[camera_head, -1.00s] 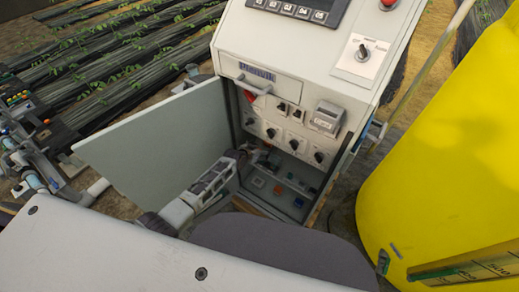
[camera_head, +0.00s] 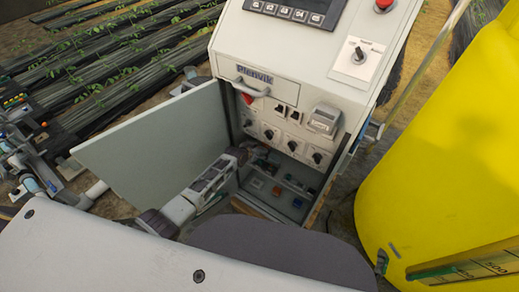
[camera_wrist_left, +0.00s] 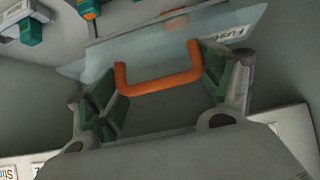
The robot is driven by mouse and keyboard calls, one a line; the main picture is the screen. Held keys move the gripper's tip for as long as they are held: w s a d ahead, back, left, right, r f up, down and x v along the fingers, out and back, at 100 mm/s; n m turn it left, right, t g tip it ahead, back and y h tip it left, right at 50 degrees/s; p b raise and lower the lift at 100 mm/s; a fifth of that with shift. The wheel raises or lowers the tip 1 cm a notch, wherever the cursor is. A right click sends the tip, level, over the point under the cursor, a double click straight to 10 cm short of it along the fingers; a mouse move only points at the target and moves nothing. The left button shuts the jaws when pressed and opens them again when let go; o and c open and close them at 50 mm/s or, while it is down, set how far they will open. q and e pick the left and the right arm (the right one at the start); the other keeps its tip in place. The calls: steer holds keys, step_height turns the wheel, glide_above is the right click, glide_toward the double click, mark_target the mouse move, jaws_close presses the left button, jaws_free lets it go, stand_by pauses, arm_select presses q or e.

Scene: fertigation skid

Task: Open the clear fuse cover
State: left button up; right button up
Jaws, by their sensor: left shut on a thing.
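The clear fuse cover (camera_wrist_left: 150,35) is a see-through pale panel with a "Fuse" label at its right, seen in the left wrist view. Its orange U-shaped handle (camera_wrist_left: 160,84) lies between the green-padded fingers of my left gripper (camera_wrist_left: 157,82), which is shut on it. The cover appears tilted inside the cabinet. In the head view my left gripper (camera_head: 258,153) reaches into the open cabinet, low below the row of knobs. The cover is too small to make out there. My right gripper is not in view.
The grey cabinet door (camera_head: 155,145) stands open to the left of my arm. The control cabinet (camera_head: 300,60) has a knob panel (camera_head: 290,137) above the gripper and small coloured parts on its floor. A yellow tank (camera_head: 440,140) stands at the right.

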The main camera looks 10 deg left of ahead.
arm_select(q)
steer(key=shift+d+r, duration=0.2)
steer(key=shift+d, duration=0.2)
steer(key=o, duration=1.2)
steer(key=shift+w, duration=0.1)
steer(key=shift+c, duration=0.2)
steer(key=shift+f, duration=0.15)
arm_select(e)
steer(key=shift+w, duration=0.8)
arm_select(q)
steer(key=shift+a, duration=0.2)
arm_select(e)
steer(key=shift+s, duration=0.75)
arm_select(q)
steer(key=shift+s+a, duration=0.1)
steer(key=shift+s, duration=0.1)
steer(key=shift+s+a+r, duration=0.15)
steer(key=shift+s+r, duration=0.2)
steer(key=shift+s, duration=0.1)
steer(key=v, duration=1)
steer(key=shift+s+r, duration=0.2)
steer(key=shift+r, duration=0.05)
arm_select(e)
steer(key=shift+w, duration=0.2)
